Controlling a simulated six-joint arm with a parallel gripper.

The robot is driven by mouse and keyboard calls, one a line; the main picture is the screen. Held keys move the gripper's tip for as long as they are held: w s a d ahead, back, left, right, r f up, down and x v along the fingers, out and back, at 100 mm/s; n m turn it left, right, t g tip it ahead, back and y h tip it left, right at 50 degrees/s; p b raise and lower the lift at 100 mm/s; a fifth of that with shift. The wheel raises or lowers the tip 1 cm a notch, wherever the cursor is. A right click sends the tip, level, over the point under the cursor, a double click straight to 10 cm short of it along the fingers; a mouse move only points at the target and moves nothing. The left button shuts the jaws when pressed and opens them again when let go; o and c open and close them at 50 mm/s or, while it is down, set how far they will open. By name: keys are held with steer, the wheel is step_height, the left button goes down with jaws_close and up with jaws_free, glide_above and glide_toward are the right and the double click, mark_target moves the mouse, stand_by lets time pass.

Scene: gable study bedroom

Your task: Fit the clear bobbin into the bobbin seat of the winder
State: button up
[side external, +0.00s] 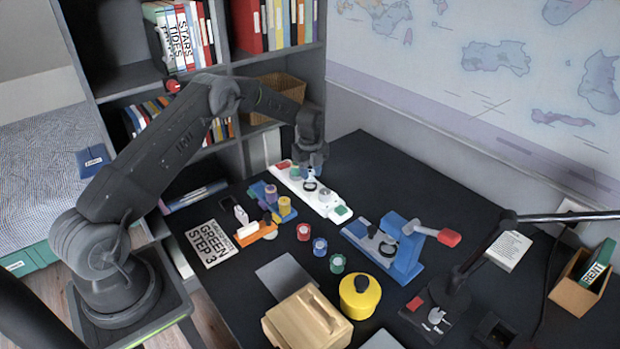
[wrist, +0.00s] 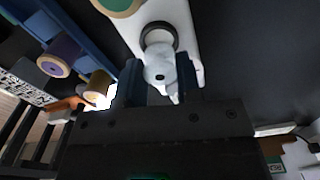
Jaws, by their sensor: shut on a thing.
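The white winder (side external: 335,208) lies on the dark desk below my gripper, with red and green parts at its ends. Its white body (wrist: 185,20) also shows in the wrist view, with a dark ring (wrist: 158,30) on it. My gripper (side external: 311,176) points down, low over the winder. In the wrist view my gripper (wrist: 161,80) is shut on a pale, see-through piece, which looks like the clear bobbin (wrist: 160,73). The bobbin appears just beside or over the dark ring. I cannot tell whether it touches the winder; its lower side is hidden.
A blue rack with purple and yellow spools (side external: 284,205) stands left of the winder. A blue device with a red-tipped lever (side external: 405,258) stands to the right. Several loose spools (side external: 320,246), a yellow pot (side external: 361,300) and a wooden box (side external: 305,322) are nearer the front.

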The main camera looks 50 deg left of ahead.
mark_target(310, 172)
steer(key=shift+f, duration=1.35)
steer(key=shift+f, duration=0.1)
steer(key=o, duration=0.9)
